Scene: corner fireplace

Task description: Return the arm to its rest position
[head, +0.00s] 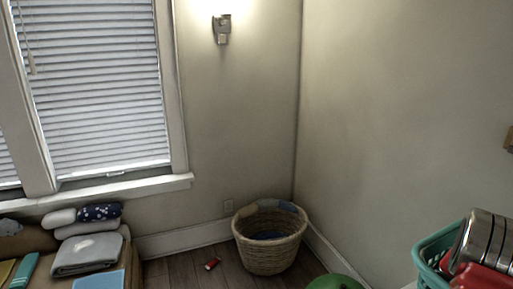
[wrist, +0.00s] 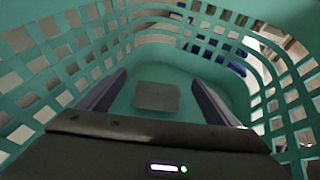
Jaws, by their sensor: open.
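My gripper (wrist: 158,82) shows in the wrist view with its two dark fingers spread apart. It is open, pointing down into a teal slotted basket (wrist: 60,52), whose walls surround the fingers. A grey, roughly rectangular patch or object (wrist: 157,97) shows on the basket's floor between the fingers; nothing is gripped. In the head view the teal basket (head: 424,262) is at the lower right, cut by the frame edge. A shiny metal cylinder and a red part show at it; I cannot tell whether they are my arm. The gripper's fingers are not visible there.
A woven basket (head: 269,255) stands in the room corner. A small red can-like object (head: 212,264) lies on the wood floor (head: 178,272). Folded cloths (head: 88,253) sit at the left under the window. A green rounded object (head: 335,282) shows at the bottom edge.

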